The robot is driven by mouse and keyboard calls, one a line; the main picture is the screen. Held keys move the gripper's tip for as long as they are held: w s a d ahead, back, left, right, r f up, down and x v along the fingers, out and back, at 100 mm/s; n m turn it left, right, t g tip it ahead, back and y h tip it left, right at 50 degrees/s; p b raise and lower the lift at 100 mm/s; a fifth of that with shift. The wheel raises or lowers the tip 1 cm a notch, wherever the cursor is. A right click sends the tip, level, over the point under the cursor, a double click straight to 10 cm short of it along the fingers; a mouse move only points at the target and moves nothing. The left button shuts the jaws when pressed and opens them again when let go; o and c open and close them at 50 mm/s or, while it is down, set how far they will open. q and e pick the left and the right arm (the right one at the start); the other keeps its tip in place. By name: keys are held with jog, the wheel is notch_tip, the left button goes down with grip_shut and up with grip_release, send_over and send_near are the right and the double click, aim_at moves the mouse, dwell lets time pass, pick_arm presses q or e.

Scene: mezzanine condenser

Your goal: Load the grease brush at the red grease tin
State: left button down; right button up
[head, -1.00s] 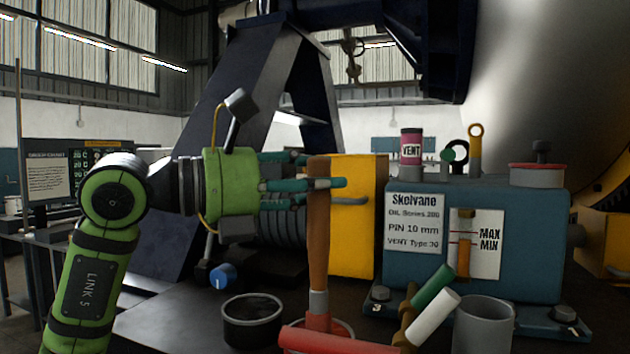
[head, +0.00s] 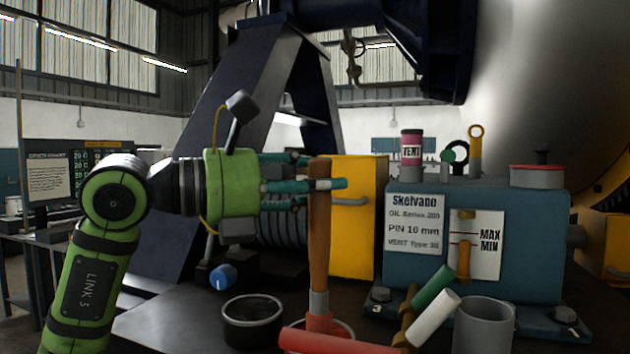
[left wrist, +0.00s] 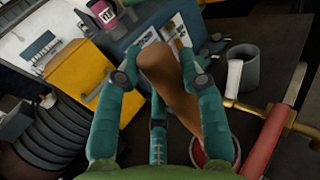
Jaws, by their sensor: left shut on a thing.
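My left gripper (head: 330,184) is shut on the brown wooden handle of the grease brush (head: 318,240) and holds it upright. The brush's grey ferrule and red lower part reach down to the red grease tin (head: 350,327), whose rim shows behind a red bar. The bar hides the brush tip, so I cannot tell how deep it sits. In the left wrist view the handle (left wrist: 172,78) stands between the fingers, and the red rim of the tin (left wrist: 197,153) shows beneath. My right gripper is not in view.
The red bar (head: 335,342) crosses in front of the tin. A dark open can (head: 252,335) stands left, a grey cup (head: 484,325) right. Brass-and-white fittings (head: 433,317) lie between.

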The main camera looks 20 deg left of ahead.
pick_arm(q)
jog(key=shift+r+p, duration=3)
jog(key=shift+r, duration=0.5)
